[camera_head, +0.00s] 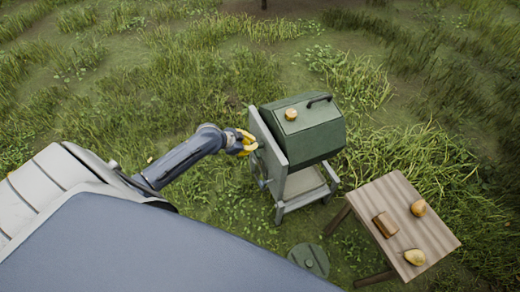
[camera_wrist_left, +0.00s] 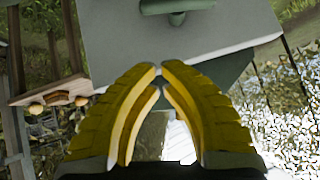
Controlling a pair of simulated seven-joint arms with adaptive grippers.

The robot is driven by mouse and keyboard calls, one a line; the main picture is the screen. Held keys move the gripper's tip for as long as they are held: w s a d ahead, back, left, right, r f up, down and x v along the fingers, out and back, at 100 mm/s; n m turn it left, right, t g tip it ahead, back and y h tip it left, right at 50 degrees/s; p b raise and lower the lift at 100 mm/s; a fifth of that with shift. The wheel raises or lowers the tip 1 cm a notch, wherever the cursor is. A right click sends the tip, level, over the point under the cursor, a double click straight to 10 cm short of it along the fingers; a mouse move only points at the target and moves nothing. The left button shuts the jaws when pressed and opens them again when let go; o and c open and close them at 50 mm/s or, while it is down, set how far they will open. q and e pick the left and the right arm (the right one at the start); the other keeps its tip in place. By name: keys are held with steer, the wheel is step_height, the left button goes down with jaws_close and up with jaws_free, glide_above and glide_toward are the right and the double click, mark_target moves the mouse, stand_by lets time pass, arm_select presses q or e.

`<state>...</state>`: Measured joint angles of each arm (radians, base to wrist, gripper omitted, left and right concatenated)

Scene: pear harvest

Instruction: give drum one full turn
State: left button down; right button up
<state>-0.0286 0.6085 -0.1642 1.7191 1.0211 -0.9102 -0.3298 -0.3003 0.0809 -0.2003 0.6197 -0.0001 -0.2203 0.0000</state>
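The green drum (camera_head: 310,128) sits in a pale grey stand (camera_head: 278,150), with a dark bar handle and a round tan knob on top. My left gripper (camera_head: 254,142) has yellow fingers and is at the drum's left side, close to the stand's side panel. In the left wrist view its fingertips (camera_wrist_left: 161,67) have a narrow gap between them, and I see nothing held there. The grey panel (camera_wrist_left: 110,38) stands beyond the tips, with a green fitting (camera_wrist_left: 177,8) above. A crank grip is not clear in either view. My right gripper is not in view.
A wooden table (camera_head: 412,218) at the right holds a brown block (camera_head: 385,225) and two pears, one (camera_head: 418,207) behind and one (camera_head: 414,257) in front. A round green disc (camera_head: 308,259) lies on the ground before the stand. Grass surrounds everything.

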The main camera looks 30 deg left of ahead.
arm_select(q)
steer(key=x, duration=0.8)
steer(key=shift+s+a+f, duration=0.2)
steer(key=shift+a+f, duration=0.05)
steer(key=shift+f, duration=0.15)
steer(key=shift+w+a+f, duration=0.1)
steer(key=shift+a+f, duration=0.05)
steer(key=shift+f, duration=0.45)
steer(key=shift+w+a+f, duration=0.1)
steer(key=shift+a+f, duration=0.05)
steer(key=shift+f, duration=0.45)
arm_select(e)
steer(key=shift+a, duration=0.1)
arm_select(q)
steer(key=shift+d, duration=0.15)
